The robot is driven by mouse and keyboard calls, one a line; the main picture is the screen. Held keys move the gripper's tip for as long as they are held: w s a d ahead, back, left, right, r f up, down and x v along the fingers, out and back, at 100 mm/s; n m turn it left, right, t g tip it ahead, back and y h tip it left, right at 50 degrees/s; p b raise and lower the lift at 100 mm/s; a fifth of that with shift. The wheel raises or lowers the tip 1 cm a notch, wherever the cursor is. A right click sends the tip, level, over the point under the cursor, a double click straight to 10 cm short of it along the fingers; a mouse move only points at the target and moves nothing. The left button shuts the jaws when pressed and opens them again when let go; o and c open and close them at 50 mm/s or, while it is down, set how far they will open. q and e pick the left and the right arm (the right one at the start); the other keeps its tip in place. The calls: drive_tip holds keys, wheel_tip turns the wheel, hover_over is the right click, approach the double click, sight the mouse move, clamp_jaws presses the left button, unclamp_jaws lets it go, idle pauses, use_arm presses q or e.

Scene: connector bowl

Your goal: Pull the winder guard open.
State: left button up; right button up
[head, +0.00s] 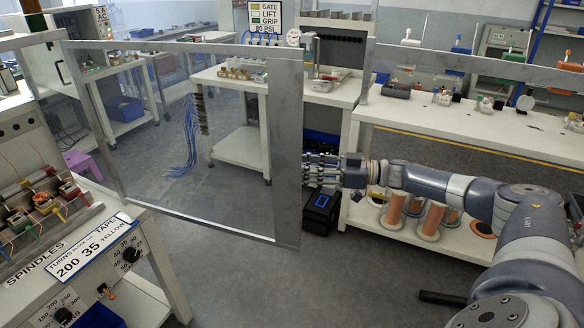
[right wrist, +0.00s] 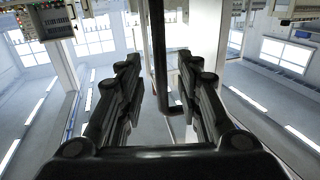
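The winder guard (head: 284,160) is a clear panel in a grey metal frame, standing upright across the left and middle of the head view. Its broad right-hand post is beside my right gripper (head: 318,170). In the right wrist view, a dark handle bar (right wrist: 158,60) runs between the fingers of my right gripper (right wrist: 158,75) and bends at its lower end. The fingers are apart, with a visible gap on each side of the bar. The guard's handle is hard to make out in the head view. My left gripper is not in view.
A spindle bench (head: 150,235) with a label plate stands at the front left. A long white bench (head: 470,135) with small devices runs along the right, with copper spools (head: 393,210) below it. A dark box (head: 321,210) is on the floor near my right gripper. Grey floor is clear in front.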

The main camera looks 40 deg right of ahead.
drive_tip(key=v, duration=0.7)
drive_tip(key=shift+s+d, duration=0.3)
